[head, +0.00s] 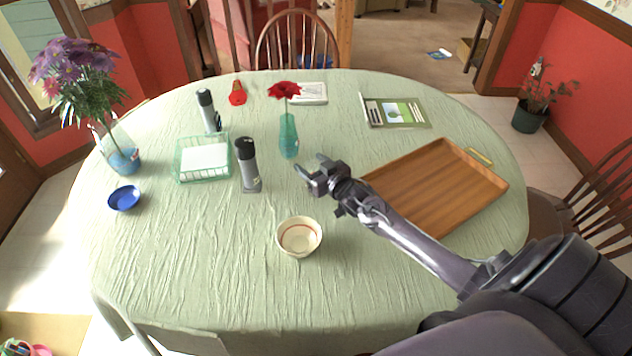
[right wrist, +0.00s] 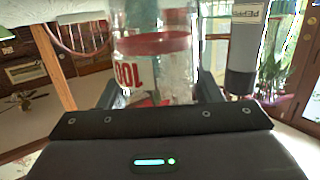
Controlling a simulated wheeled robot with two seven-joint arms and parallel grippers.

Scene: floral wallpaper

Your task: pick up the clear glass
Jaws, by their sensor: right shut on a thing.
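The clear glass (right wrist: 155,45) fills the middle of the right wrist view. It is transparent, with a red band and red upside-down lettering. My right gripper (right wrist: 158,92) is shut on it, with one dark finger on each side. In the head view my right gripper (head: 311,166) is over the table, right of the teal vase; I cannot make out the glass there. Whether the glass touches the table is unclear. My left gripper is not in view.
The teal vase (head: 288,138) with a red flower stands close by. A grey grinder (head: 248,168) and a green basket (head: 177,171) are to the left. A cream bowl (head: 284,246) is in front, a wooden tray (head: 492,192) right. The table's front left is clear.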

